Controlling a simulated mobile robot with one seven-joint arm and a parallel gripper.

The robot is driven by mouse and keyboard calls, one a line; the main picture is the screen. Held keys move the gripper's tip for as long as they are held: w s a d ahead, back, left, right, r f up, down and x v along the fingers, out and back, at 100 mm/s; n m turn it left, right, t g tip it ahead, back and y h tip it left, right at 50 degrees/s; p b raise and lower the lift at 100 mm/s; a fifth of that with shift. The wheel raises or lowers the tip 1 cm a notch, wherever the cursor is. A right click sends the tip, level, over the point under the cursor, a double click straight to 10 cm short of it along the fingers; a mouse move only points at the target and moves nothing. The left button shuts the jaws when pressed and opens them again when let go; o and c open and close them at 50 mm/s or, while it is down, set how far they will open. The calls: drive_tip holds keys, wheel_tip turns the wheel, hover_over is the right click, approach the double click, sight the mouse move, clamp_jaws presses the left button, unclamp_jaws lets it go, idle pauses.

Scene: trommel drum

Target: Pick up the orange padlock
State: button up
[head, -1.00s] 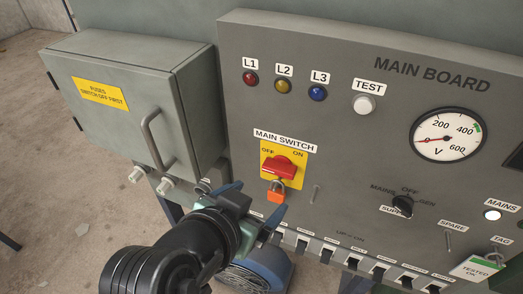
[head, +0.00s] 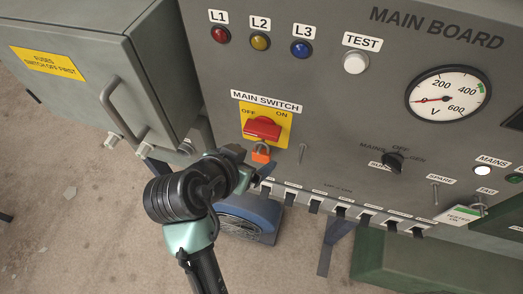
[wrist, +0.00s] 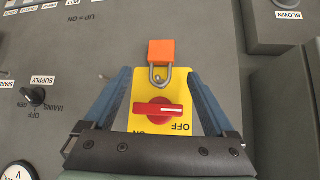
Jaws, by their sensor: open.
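The orange padlock (head: 261,155) hangs by its grey shackle at the lower edge of the yellow main switch plate (head: 283,115), just below the red switch handle (head: 262,127). My gripper (head: 248,172) is just below and in front of it, its blue fingers partly hidden by the wrist. In the wrist view the padlock (wrist: 162,52) shows beyond the fingertips, centred between them. My gripper (wrist: 158,72) is open there, with nothing between its fingers touching the padlock.
A row of small switches (head: 340,211) runs along the board's lower edge. A selector knob (head: 393,160) and a bare peg (head: 302,153) stick out to the right. A grey fuse box (head: 90,80) with a handle projects at left.

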sight(258, 152)
drive_tip(key=p+x, duration=0.1)
drive_tip(key=x, duration=0.4)
drive_tip(key=shift+w+r, duration=0.1)
drive_tip(key=shift+a+r, duration=0.1)
clamp_jaws()
